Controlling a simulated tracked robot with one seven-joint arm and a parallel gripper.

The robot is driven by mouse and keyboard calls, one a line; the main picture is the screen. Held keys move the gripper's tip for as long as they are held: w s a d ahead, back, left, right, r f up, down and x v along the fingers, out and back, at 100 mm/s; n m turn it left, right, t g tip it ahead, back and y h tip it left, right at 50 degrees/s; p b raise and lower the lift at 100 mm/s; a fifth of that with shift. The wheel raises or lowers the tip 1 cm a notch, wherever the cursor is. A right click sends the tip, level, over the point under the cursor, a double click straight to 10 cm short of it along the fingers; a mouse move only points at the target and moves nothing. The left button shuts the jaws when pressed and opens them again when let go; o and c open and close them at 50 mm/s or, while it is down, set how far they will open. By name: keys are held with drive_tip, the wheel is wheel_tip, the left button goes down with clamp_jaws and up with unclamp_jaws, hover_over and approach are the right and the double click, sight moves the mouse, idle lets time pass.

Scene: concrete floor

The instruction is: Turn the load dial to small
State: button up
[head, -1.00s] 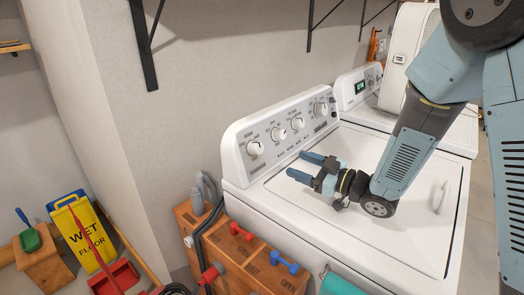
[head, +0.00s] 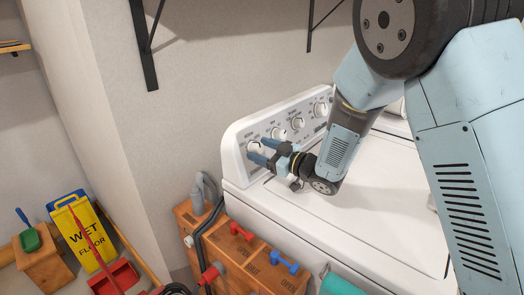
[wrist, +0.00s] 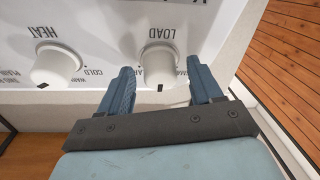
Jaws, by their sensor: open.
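The load dial is a round white knob (wrist: 158,66) with a dark mark at its lower edge in the wrist view. The word LOAD is printed upside down above it, and its side labels are partly hidden by my fingers. My gripper (wrist: 160,78) is open, with one blue finger on each side of the dial in that view; I cannot tell whether either touches it. In the head view my gripper (head: 257,150) is at the left end of the white control panel (head: 236,158), with the fingers partly covering the load dial (head: 254,146).
The heat dial (wrist: 56,66) is to the left of the load dial in the wrist view. The washer's white lid (head: 385,225) lies below my arm.

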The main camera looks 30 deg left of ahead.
drive_tip(key=shift+a, duration=0.1)
drive_tip(key=c, duration=1.1)
